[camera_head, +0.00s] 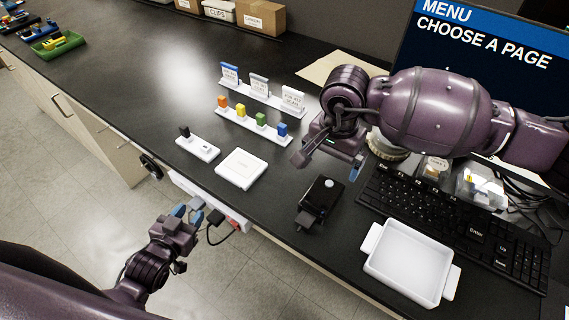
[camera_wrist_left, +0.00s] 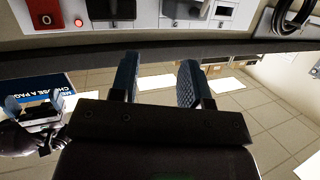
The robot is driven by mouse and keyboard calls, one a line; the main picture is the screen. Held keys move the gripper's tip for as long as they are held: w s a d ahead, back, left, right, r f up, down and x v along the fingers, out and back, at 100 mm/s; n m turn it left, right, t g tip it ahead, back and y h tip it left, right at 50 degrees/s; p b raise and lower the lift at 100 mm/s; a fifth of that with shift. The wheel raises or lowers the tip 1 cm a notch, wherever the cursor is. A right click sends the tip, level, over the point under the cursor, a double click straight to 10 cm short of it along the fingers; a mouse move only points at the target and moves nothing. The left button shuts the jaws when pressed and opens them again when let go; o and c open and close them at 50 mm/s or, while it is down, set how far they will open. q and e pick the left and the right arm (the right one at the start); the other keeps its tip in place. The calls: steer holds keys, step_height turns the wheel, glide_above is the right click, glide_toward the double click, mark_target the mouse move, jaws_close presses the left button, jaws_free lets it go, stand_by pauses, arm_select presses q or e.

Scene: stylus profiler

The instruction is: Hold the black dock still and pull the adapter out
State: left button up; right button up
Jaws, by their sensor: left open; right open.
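The black dock (camera_head: 325,190) lies on the dark bench, with a round light-grey spot on its top. A small dark block, apparently the adapter (camera_head: 306,219), sits at its near end; I cannot tell how deep it is seated. My right gripper (camera_head: 328,166) is open above the bench, just beyond the dock and apart from it. My left gripper (camera_head: 188,208) is open and empty, low by the bench's front edge and left of the dock. Its two fingers also show in the left wrist view (camera_wrist_left: 159,80), with nothing between them. The dock is not visible there.
A white tray (camera_head: 408,262) stands right of the dock, near the keyboard (camera_head: 455,215).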

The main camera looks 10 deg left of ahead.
mark_target(326, 189)
arm_select(q)
steer(key=w+a+r+m+t+h, duration=0.1)
steer(key=w+r+m+t+h, duration=0.15)
steer(key=w+r+h, duration=0.45)
steer(key=w+a+r+m+t+h, duration=0.1)
steer(key=w+a+r+m+h, duration=0.25)
steer(key=r, duration=0.65)
steer(key=w+d+r+m+g+h, duration=0.1)
steer(key=d+r+m+g+h, duration=0.1)
steer(key=d+m+g+h, duration=0.5)
steer(key=w+d+r+m+g+h, duration=0.15)
steer(key=d+g, duration=0.35)
steer(key=d, duration=0.6)
steer(key=s+d+f+m+g+y, duration=0.5)
steer(key=d+m+g+y, duration=0.1)
steer(key=g+y, duration=0.4)
steer(key=shift+s+d+f, duration=0.3)
steer(key=shift+d+f, duration=0.1)
steer(key=shift+d, duration=0.15)
arm_select(e)
step_height(326, 189, down, 11)
steer(key=shift+r, duration=0.1)
arm_select(q)
steer(key=shift+g, duration=0.25)
arm_select(e)
steer(key=shift+c, duration=0.5)
